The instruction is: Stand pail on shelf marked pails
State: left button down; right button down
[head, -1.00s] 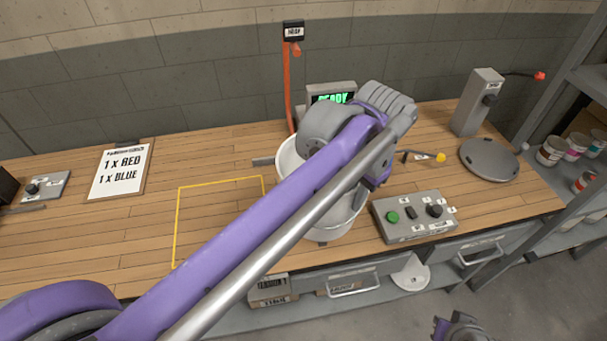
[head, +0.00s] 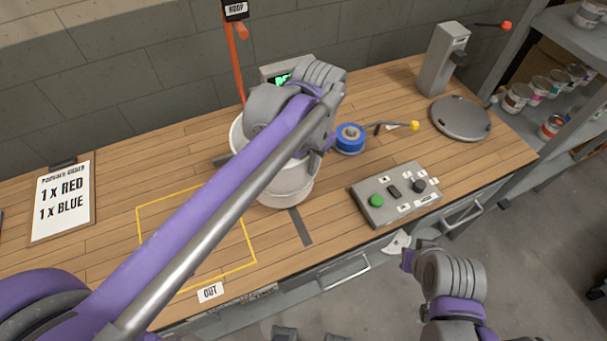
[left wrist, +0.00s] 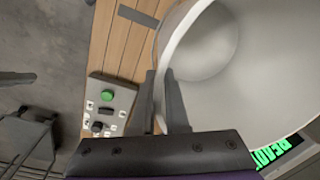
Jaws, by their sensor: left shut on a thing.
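The white pail (head: 285,187) is upright over the bench, right of the yellow outlined square. My left gripper (left wrist: 160,85) is shut on the pail's rim, one finger inside and one outside. The pail's empty-looking inside (left wrist: 205,45) shows in the left wrist view. In the head view my left arm covers much of the pail and the gripping point. I cannot tell whether its base touches the bench. My right gripper (head: 408,259) is low at the right, in front of the bench; its fingers are unclear. No label reading pails is legible.
A control box (head: 395,195) with a green button and a blue round item (head: 350,138) are right of the pail. A grey round lid (head: 461,118) lies farther right. Shelving with cans (head: 517,98) stands at the right. An OUT label (head: 210,292) marks the bench front.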

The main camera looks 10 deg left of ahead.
pick_arm(q)
send_over(308, 188)
jog(key=shift+f, duration=2.3)
jog(key=shift+f, duration=0.2)
jog(key=c, duration=0.9)
grip_release()
jog(key=shift+r, duration=0.1)
